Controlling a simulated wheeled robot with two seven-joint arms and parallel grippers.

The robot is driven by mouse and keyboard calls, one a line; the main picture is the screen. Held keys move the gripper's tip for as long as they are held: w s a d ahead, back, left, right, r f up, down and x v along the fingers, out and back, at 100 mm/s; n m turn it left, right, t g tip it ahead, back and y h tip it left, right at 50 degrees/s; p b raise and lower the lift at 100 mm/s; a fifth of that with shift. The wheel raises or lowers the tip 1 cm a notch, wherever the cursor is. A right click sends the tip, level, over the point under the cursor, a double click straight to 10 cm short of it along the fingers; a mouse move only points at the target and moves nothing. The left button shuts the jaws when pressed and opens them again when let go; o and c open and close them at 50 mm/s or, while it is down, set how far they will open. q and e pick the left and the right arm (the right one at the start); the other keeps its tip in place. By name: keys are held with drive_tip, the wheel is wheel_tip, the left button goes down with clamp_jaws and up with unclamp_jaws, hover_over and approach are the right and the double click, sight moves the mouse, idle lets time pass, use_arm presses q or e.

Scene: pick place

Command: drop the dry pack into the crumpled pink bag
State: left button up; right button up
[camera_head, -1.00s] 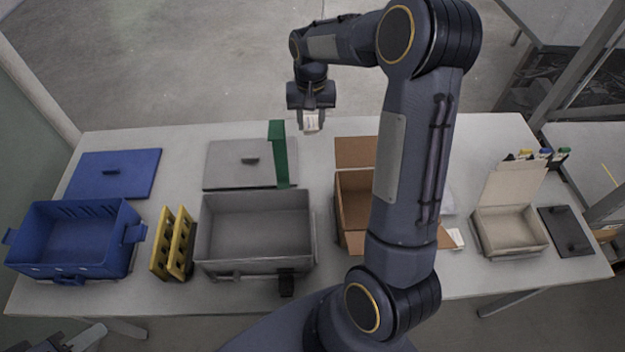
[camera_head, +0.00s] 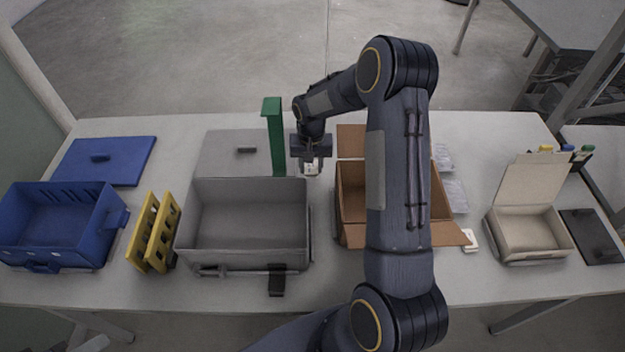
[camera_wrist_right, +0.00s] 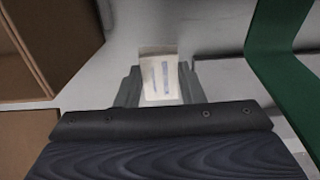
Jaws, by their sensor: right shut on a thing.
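My right gripper (camera_head: 311,166) is shut on a small white pack with printed lines, which I take to be the dry pack (camera_head: 311,170). The pack also shows between the fingers in the right wrist view (camera_wrist_right: 158,78). The gripper holds it in the gap between the green post and the cardboard box, above the table's far half. I cannot make out a crumpled pink bag in either view. My arm hides part of the cardboard box and the table behind it. My left gripper is not seen.
A green post (camera_head: 274,140) stands close left of the gripper, and an open cardboard box (camera_head: 350,205) close right. A grey bin (camera_head: 250,225), yellow rack (camera_head: 152,232) and blue crate (camera_head: 60,225) stand left. Clear packets (camera_head: 455,195) and a beige box (camera_head: 528,230) are right.

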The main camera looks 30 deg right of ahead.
sight(311, 168)
drive_tip(key=shift+f+b, duration=1.15)
drive_tip(key=shift+f, duration=0.95)
drive_tip(key=shift+f, duration=0.15)
drive_tip(key=o, duration=1)
drive_tip(key=shift+c, duration=0.2)
